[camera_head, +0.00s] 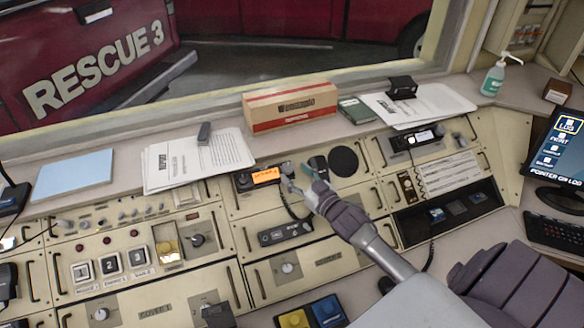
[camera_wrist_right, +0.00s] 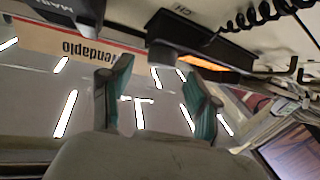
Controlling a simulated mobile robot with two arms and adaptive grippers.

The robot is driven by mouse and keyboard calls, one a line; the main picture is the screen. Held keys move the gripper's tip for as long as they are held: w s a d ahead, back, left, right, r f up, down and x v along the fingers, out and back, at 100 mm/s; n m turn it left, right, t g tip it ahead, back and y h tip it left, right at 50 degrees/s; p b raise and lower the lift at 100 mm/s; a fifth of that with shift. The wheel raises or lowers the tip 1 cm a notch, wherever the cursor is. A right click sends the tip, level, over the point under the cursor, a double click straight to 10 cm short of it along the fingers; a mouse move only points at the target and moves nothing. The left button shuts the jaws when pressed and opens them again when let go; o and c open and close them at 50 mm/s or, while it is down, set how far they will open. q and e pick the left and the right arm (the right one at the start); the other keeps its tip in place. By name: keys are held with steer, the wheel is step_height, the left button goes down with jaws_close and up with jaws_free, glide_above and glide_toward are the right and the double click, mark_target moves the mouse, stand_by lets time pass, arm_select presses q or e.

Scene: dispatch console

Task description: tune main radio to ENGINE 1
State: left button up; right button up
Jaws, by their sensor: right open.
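The main radio (camera_head: 243,182) is a dark unit with a lit orange display, set in the middle of the console; the text on the display is too small to read. In the right wrist view the radio (camera_wrist_right: 172,28) appears upside down, its orange display (camera_wrist_right: 205,62) lit. My right gripper (camera_head: 299,174) is open, with its teal-padded fingers at the right end of the radio. In the wrist view the open fingers (camera_wrist_right: 160,72) point at the radio with nothing between them. The radio's knob is not clear, and I cannot tell whether a finger touches it. My left gripper is not in view.
A second radio (camera_head: 417,137) is farther right. A corded handset unit (camera_head: 285,232) sits below my gripper. A monitor (camera_head: 560,150) stands at the right.

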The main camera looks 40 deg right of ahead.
mark_target(288, 168)
steer(key=shift+w, duration=1.1)
steer(key=shift+c, duration=0.7)
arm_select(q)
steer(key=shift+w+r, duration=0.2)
arm_select(e)
steer(key=c, duration=1)
